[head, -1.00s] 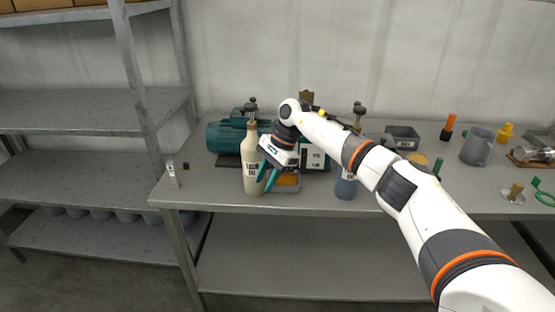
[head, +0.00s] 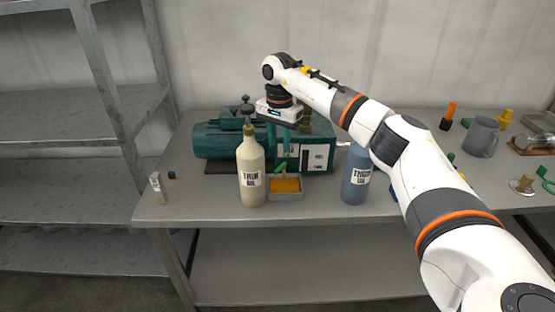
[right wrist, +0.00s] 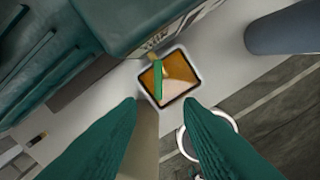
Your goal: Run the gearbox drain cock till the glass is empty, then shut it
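The teal gearbox and motor unit (head: 218,140) stands on the bench with white label plates on its front. The green drain cock lever (head: 280,169) sits low at its front; it also shows in the right wrist view (right wrist: 158,82). Below it is a small grey tray with amber oil (head: 285,186), seen in the right wrist view too (right wrist: 172,72). My right gripper (head: 279,148) points down above the cock; its teal fingers are apart and empty in the right wrist view (right wrist: 161,102). I cannot make out the glass or its level. My left gripper is out of view.
A cream oil bottle (head: 251,174) stands just left of the tray, a blue bottle (head: 356,177) to its right. A grey jug (head: 481,137) and small parts lie further right. A small white item (head: 157,187) stands near the left bench edge. The front bench strip is mostly clear.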

